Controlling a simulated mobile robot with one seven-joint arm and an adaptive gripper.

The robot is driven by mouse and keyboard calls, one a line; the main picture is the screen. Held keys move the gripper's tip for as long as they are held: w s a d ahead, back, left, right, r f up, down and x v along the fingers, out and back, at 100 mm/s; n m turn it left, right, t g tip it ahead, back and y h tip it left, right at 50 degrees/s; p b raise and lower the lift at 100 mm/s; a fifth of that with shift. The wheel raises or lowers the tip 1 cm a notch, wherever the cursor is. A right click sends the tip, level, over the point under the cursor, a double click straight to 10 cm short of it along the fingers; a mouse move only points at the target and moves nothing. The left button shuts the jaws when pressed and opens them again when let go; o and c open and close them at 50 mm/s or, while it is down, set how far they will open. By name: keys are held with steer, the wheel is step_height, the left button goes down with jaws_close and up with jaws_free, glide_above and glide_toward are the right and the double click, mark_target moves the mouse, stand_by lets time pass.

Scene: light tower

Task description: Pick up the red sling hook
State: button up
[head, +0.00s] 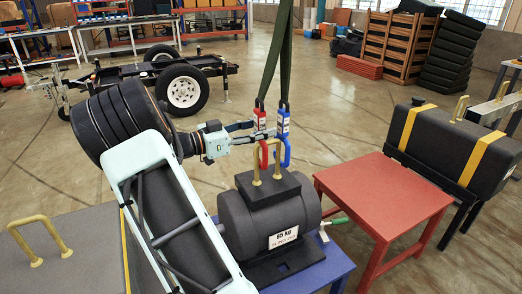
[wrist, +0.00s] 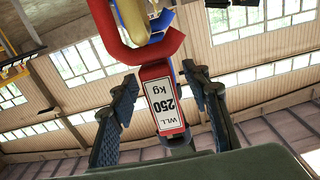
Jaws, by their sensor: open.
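The red sling hook (head: 262,121) hangs on a dark green sling beside the blue sling hook (head: 283,124). Their lower curves are at the brass handle (head: 278,165) on the black 65 kg weight (head: 268,222); I cannot tell how each one sits in it. My gripper (head: 252,131) reaches in from the left at the red hook's body. In the wrist view, my gripper (wrist: 163,95) is open, with a finger on either side of the red hook (wrist: 165,97) and its WLL 250 kg label. Gaps show on both sides. The blue hook is mostly hidden behind the red one.
The weight stands on a blue table (head: 325,264). A red table (head: 390,195) is to its right, then a black block with yellow straps (head: 440,135). A grey surface with a brass handle (head: 40,240) is at left. A wheeled trailer (head: 165,85) stands behind on open floor.

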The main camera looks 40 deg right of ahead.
jaws_close()
steer(key=shift+r, duration=0.1)
steer(key=shift+r, duration=0.1)
